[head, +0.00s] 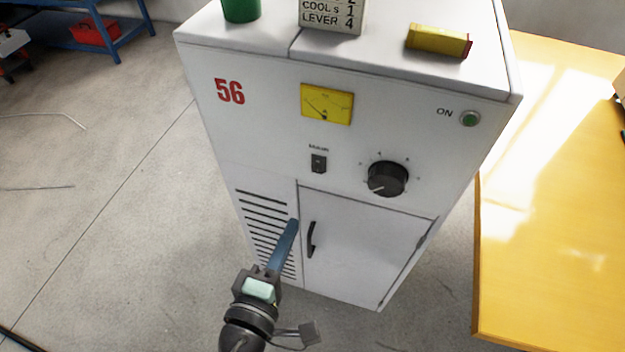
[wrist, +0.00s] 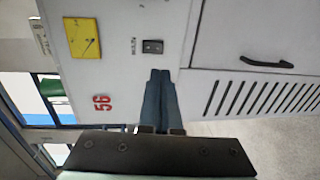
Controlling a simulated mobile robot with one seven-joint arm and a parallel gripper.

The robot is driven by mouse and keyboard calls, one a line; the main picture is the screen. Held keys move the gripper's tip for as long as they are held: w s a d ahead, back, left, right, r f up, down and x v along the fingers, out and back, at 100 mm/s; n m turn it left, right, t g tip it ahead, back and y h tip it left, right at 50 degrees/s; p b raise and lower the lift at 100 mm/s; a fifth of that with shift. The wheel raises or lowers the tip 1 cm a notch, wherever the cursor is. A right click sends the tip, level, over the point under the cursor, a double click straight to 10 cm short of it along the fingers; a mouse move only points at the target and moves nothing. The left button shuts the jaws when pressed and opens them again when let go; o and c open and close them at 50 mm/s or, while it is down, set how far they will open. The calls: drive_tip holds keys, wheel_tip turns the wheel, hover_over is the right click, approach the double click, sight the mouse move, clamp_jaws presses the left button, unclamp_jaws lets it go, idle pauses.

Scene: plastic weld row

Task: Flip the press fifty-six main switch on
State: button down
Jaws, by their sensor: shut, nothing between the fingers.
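The press cabinet (head: 250,130) is white and carries a red number 56. Its main switch (head: 319,163) is a small dark rocker under the label MAIN, below the yellow meter. The switch also shows in the wrist view (wrist: 152,46), just beyond my fingertips. I cannot tell which way the rocker is set. My gripper (head: 293,224) is shut and empty, its blue fingers together, in front of the cabinet and lower left of the switch in the head view. In the wrist view the fingertips (wrist: 160,74) point toward the switch, with no contact visible.
A black knob (head: 387,179) and a green round button (head: 470,119) marked ON sit right of the switch. A door handle (head: 311,239) is below. A green cup (head: 240,8), a sign (head: 331,14) and a yellow box (head: 438,41) stand on top. A yellow table (head: 550,200) is at right.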

sight(318, 173)
drive_tip(key=p+x, duration=0.1)
drive_tip(key=x, duration=1.1)
drive_tip(key=shift+w+d, duration=0.1)
drive_tip(key=shift+w, duration=0.05)
drive_tip(key=shift+f+b, duration=0.2)
drive_tip(key=shift+b, duration=0.15)
